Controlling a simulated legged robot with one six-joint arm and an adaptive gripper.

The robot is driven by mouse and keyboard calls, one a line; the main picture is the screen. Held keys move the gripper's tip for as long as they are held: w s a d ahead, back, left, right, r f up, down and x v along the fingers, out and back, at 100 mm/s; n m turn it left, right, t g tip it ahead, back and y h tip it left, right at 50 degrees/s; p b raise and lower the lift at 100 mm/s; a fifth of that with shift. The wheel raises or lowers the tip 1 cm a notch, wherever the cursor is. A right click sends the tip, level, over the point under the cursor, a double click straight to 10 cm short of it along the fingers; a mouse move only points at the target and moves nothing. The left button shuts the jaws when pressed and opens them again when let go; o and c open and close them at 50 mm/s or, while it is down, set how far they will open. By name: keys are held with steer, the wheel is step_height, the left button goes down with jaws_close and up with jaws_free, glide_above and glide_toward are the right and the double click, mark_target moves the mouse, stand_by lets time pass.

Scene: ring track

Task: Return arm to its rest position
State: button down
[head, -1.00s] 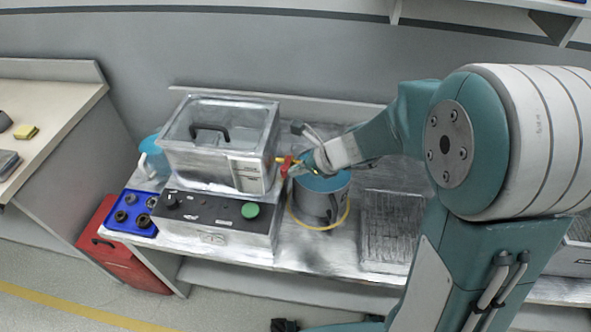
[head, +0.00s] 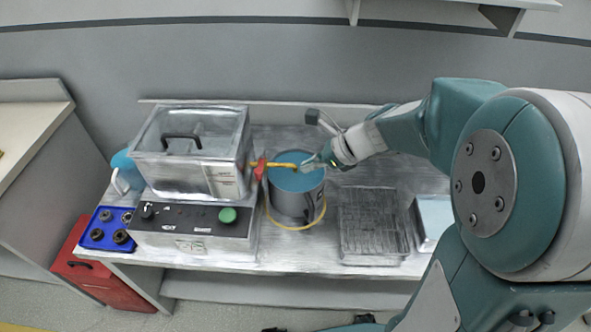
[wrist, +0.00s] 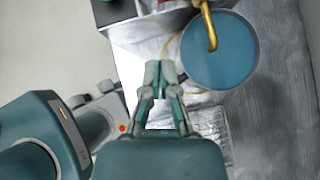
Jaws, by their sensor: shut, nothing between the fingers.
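My gripper (head: 320,158) is at the end of my teal and white arm, over the right edge of the blue-topped cylindrical container (head: 297,200) in the head view. In the wrist view my gripper (wrist: 158,72) has its fingertips together with nothing between them. The blue top (wrist: 218,50) shows there to the upper right of the fingers, apart from them in the picture. A yellow pipe (head: 280,165) with a red handle (head: 259,168) reaches from the clear-lidded tank over the container.
The clear-lidded tank (head: 190,150) stands on a control box (head: 190,240) with a green knob. A blue tray (head: 110,228) holds dark rings at the left. A ribbed metal tray (head: 372,228) lies right of the container. A red box (head: 100,275) sits below the bench.

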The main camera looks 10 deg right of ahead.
steer(key=s+d+r+n+t+h, duration=0.1)
steer(key=s+d+r+n+h, duration=0.2)
steer(key=s+n, duration=0.5)
steer(key=s+d+r+n+t+h, duration=0.1)
steer(key=s+d+r+n+h, duration=0.2)
steer(key=s+n, duration=0.6)
step_height(320, 180, up, 2)
steer(key=n+h, duration=0.2)
steer(key=n, duration=0.3)
steer(key=shift+s+r+n, duration=0.2)
steer(key=shift+s+n, duration=0.1)
steer(key=shift+d, duration=0.1)
